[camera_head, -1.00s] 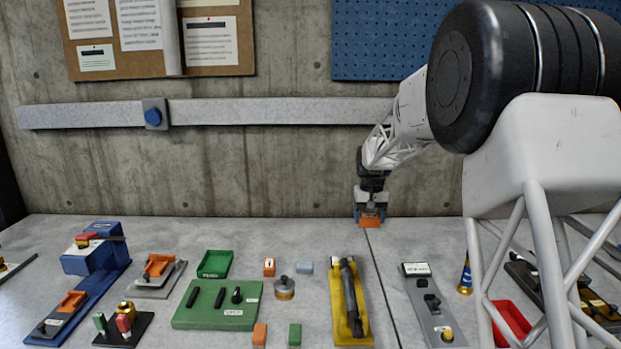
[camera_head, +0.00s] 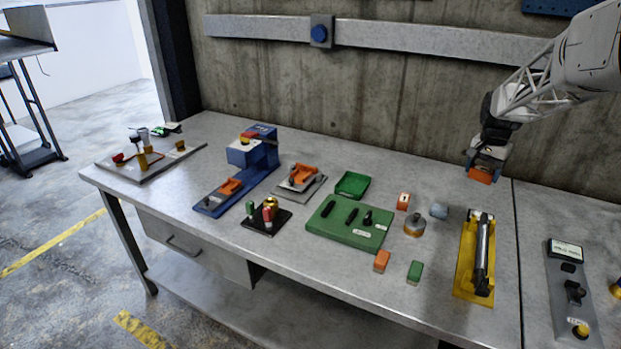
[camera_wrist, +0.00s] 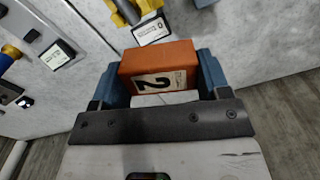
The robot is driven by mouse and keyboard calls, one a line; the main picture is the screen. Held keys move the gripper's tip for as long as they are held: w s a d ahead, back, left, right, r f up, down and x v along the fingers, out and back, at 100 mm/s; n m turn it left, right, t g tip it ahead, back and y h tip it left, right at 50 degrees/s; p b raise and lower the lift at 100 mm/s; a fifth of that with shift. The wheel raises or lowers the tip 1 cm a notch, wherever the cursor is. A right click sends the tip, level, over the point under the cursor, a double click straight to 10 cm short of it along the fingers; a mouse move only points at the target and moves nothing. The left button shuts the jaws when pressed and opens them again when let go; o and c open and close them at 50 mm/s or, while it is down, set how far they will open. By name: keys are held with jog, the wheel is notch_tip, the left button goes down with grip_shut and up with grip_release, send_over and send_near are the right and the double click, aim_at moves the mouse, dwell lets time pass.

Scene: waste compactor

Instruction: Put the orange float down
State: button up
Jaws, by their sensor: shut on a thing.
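My gripper (camera_head: 484,167) is shut on the orange float (camera_head: 481,176), at the back right of the bench in the head view. In the wrist view the float (camera_wrist: 160,66) is an orange block with a white label marked "2", between the two blue fingers. It is held above the grey bench (camera_head: 420,165); the height of the gap is hard to tell. Another orange block with a white label (camera_head: 403,201) stands on the bench, and a further orange block (camera_head: 382,261) lies near the front edge.
A green board with black pegs (camera_head: 345,224), a green tray (camera_head: 352,185), a round metal pot (camera_head: 414,226) and a grey-blue block (camera_head: 439,211) stand left of my gripper. A yellow fixture with a dark lever (camera_head: 466,270) lies in front. Bare bench lies behind the small blocks.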

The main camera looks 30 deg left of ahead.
jog(key=s+a+f+m, duration=0.2)
jog(key=s+a+m, duration=0.3)
jog(key=a, duration=1)
jog(key=s+a+f+m, duration=0.2)
jog(key=s+a+m, duration=0.2)
jog(key=a, duration=1.2)
jog(key=s+a+f+m, duration=0.2)
jog(key=s+a+m, duration=0.3)
jog(key=a, duration=1.1)
jog(key=shift+s+a+f+m, duration=0.15)
jog(key=shift+s+m, duration=0.15)
jog(key=shift+s, duration=0.75)
jog(key=shift+w, duration=0.1)
jog(key=shift+w+a+f, duration=0.25)
jog(key=shift+w+a, duration=1.45)
jog(key=shift+w, duration=0.35)
jog(key=shift+w+a+f, duration=0.25)
jog(key=shift+w+a, duration=1.4)
jog(key=shift+w, duration=0.35)
jog(key=shift+w+a+f, duration=0.25)
jog(key=shift+w+a, duration=1.45)
jog(key=shift+w, duration=0.35)
jog(key=shift+f, duration=1.75)
jog(key=shift+f, duration=0.6)
